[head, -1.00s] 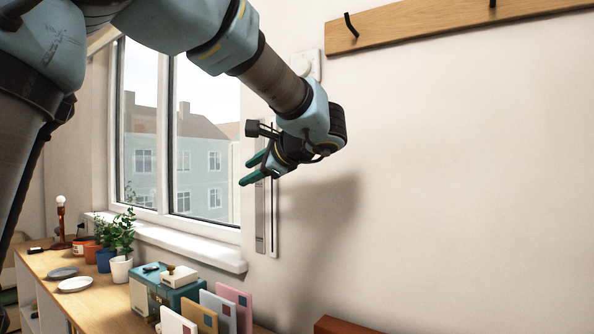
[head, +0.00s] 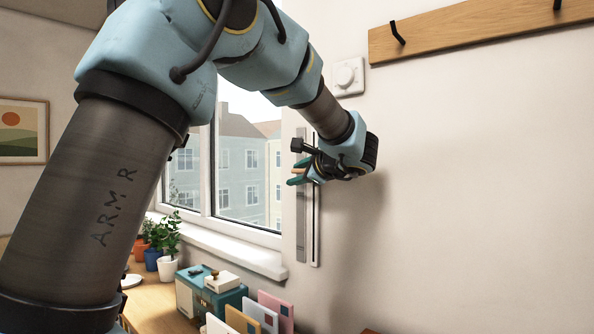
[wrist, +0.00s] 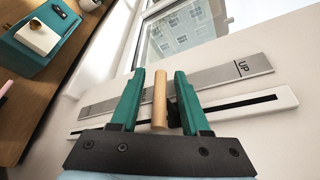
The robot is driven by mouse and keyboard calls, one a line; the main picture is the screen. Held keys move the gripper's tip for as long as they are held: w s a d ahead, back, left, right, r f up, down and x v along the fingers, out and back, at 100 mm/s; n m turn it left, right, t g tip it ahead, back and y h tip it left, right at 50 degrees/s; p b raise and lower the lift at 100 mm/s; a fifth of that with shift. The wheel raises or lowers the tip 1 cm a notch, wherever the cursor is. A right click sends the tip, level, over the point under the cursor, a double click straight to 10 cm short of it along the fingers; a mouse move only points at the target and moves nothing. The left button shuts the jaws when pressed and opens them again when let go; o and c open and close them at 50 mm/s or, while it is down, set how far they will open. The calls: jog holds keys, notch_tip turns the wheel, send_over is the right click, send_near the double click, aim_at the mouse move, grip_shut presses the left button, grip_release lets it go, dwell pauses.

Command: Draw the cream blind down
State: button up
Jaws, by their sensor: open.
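No cream blind is clearly visible; my arm covers the top of the window (head: 245,165). On the wall right of the window is an upright white track (head: 316,235) with a dark slot, beside a grey plate (head: 301,235). In the wrist view the plate (wrist: 215,75) reads "UP" at its right end, and the slotted track (wrist: 262,103) runs alongside. My gripper (head: 294,173) is at the upper part of the track. In the wrist view my gripper (wrist: 160,74) is open, its green fingers either side of a wooden peg (wrist: 160,100), with gaps visible.
A white dial (head: 348,76) and a wooden hook rail (head: 480,32) are on the wall above. Below are the sill (head: 235,248), potted plants (head: 167,240), a teal box (head: 195,296) and upright cards (head: 275,312). The wall to the right is clear.

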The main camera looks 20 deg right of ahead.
jog(key=shift+w, duration=0.15)
jog(key=shift+a, duration=0.1)
jog(key=shift+c, duration=0.3)
grip_shut()
dwell(1.0)
